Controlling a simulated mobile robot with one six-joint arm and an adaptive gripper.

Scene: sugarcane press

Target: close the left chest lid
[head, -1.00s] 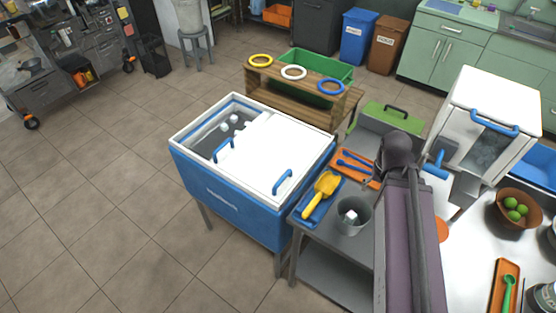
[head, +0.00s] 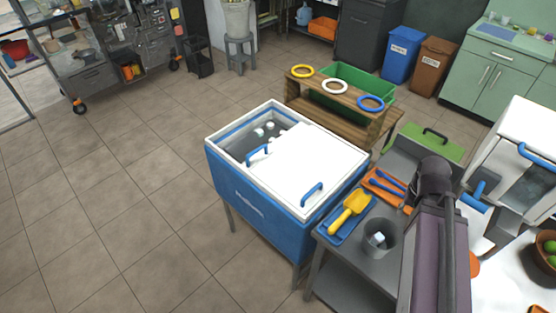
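The chest (head: 243,197) is a blue box with a white rim, standing on legs in the middle of the head view. Its left part is open and shows bottles (head: 264,131) inside. White lid panels (head: 303,155) cover the middle and right. One blue handle (head: 257,154) is at the left edge of the white cover, beside the opening. A second blue handle (head: 312,194) is near the right front. I cannot tell clearly where one lid ends and the other begins. My gripper is not in view; only part of my arm shows at the lower right, apart from the chest.
A grey side table (head: 345,281) with a yellow scoop (head: 349,211) and a metal bucket (head: 379,239) stands close to the chest's right. A wooden stand (head: 332,116) with colored rings is behind it. The tiled floor (head: 120,200) on the left is clear.

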